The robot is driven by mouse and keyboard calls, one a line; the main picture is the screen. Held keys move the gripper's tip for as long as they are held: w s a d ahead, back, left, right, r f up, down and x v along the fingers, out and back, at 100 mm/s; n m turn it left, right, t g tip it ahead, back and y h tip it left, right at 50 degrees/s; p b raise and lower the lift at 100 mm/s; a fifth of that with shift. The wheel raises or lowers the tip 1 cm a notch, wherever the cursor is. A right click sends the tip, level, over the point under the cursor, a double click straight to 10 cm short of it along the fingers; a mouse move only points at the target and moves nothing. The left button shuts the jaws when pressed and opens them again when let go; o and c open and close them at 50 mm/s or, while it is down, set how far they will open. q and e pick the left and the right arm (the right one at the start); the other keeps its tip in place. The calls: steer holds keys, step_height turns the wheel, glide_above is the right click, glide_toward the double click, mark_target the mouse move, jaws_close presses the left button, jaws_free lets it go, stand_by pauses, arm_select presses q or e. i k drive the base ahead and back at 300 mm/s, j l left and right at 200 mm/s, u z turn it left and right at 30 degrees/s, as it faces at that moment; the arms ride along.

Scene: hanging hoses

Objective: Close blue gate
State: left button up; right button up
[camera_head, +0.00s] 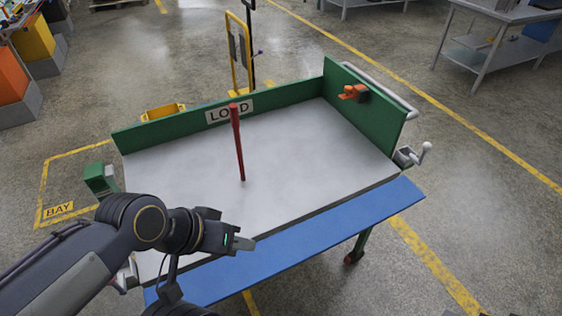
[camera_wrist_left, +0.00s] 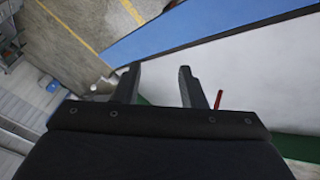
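The blue gate (camera_head: 340,232) is a long panel along the near side of the cart with a pale bed (camera_head: 300,140). It is folded down and outward from the bed's edge, so that side is open. My left gripper (camera_head: 246,244) is over the near left part of the gate and bed edge, apparently touching nothing. In the left wrist view its two fingers (camera_wrist_left: 158,85) stand apart with nothing between them. The blue gate also shows there as a band (camera_wrist_left: 180,30) beyond the fingers. My right gripper is in neither view.
A red post (camera_head: 238,145) stands on the bed. Green walls (camera_head: 290,93) close the back and right sides, with an orange clamp (camera_head: 353,93) on the right one. A white crank handle (camera_head: 424,152) sticks out at the right. Floor in front is clear.

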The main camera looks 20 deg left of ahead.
mark_target(205, 286)
steer(key=k+j+u, duration=0.1)
steer(key=u, duration=0.4)
steer(key=k+j+u, duration=0.1)
steer(key=u, duration=0.4)
steer(key=j+u, duration=0.3)
steer(key=u, duration=0.2)
steer(key=k, duration=0.05)
